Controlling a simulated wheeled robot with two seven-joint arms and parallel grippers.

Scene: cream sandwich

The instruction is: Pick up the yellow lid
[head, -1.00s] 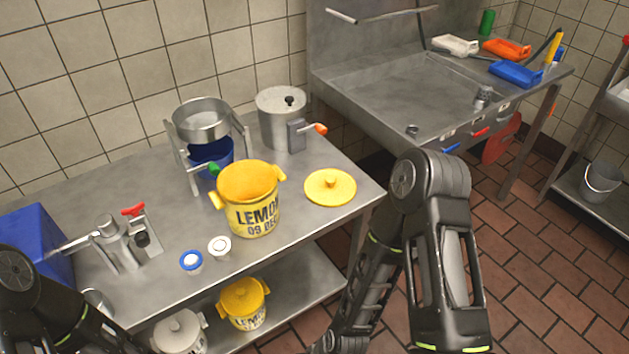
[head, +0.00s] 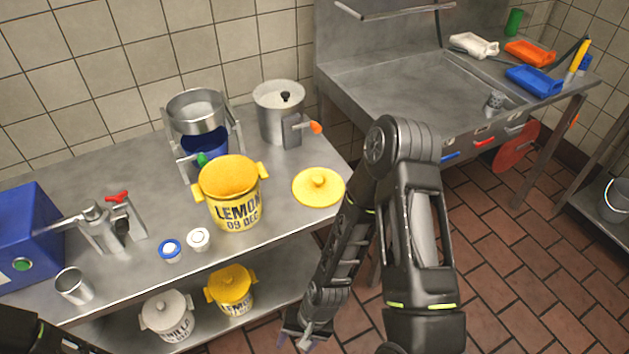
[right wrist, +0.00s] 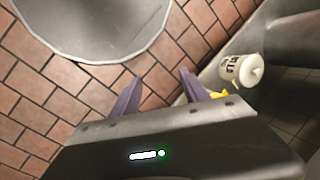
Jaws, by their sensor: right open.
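The yellow lid (head: 319,187) lies flat on the steel table near its right end, knob up, beside the yellow lemon bucket (head: 230,192), which stands open on the table. My right gripper (head: 302,340) hangs low at the bottom of the head view, in front of the table and below its top, well apart from the lid. In the right wrist view its two purple fingers (right wrist: 158,92) are spread with nothing between them. The lid on the table does not show in that view. My left gripper is not in view; only a dark part of that arm shows at bottom left.
A second yellow bucket (head: 232,290) with its own lid and a white vanilla bucket (head: 167,315) stand on the lower shelf. A steel pot (head: 280,112) with an orange-tipped handle stands behind the lid. Two small tubs sit near the table's front edge. Tiled floor lies right.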

